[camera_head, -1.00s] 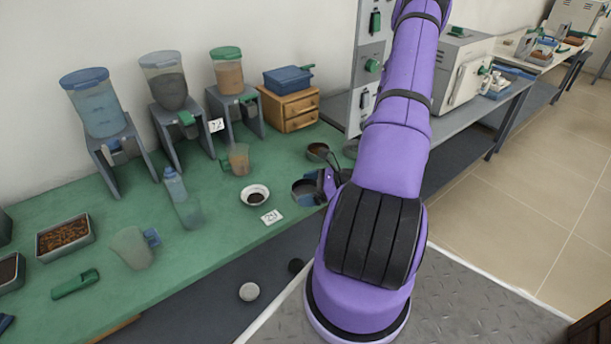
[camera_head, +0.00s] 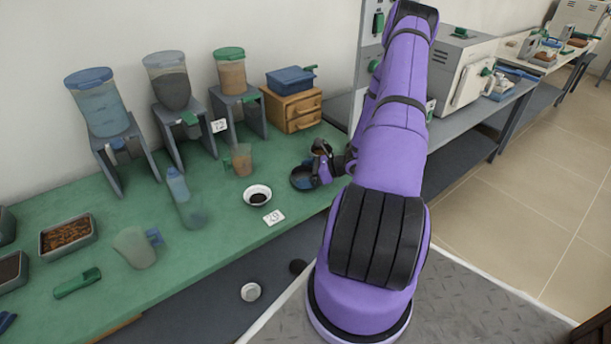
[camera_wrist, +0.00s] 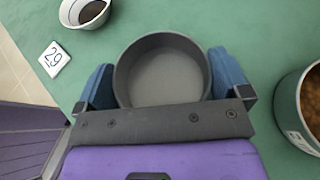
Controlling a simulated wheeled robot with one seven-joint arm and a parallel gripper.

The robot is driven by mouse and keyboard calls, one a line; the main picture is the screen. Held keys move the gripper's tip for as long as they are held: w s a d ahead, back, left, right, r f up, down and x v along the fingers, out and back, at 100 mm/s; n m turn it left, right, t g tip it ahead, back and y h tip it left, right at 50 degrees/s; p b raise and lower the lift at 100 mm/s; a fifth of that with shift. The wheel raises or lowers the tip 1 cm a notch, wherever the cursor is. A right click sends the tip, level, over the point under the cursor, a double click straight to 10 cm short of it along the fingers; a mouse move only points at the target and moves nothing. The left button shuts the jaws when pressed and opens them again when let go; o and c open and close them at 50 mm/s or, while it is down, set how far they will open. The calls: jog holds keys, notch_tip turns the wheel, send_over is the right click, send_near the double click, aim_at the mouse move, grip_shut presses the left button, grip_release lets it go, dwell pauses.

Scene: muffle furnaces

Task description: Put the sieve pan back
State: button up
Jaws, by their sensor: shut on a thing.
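The sieve pan, a round dark grey empty pan (camera_wrist: 162,77), sits between the two blue fingers of my gripper (camera_wrist: 163,80) in the wrist view. The fingers are shut on its opposite sides. In the head view the pan (camera_head: 302,179) is at the right part of the green bench, with my gripper (camera_head: 321,168) at its right side. It looks upright and low over the bench; I cannot tell whether it touches the top. A round container with brown contents (camera_wrist: 314,105) stands at the right in the wrist view, apart from the pan.
A white bowl with dark contents (camera_head: 257,196) and a number card (camera_head: 273,217) lie left of the pan. A beaker (camera_head: 241,160) and a wooden drawer box (camera_head: 291,108) stand behind. The green bench (camera_head: 225,240) has free room near its front edge.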

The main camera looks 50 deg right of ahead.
jog(key=shift+f, duration=0.3)
jog(key=shift+f, duration=0.1)
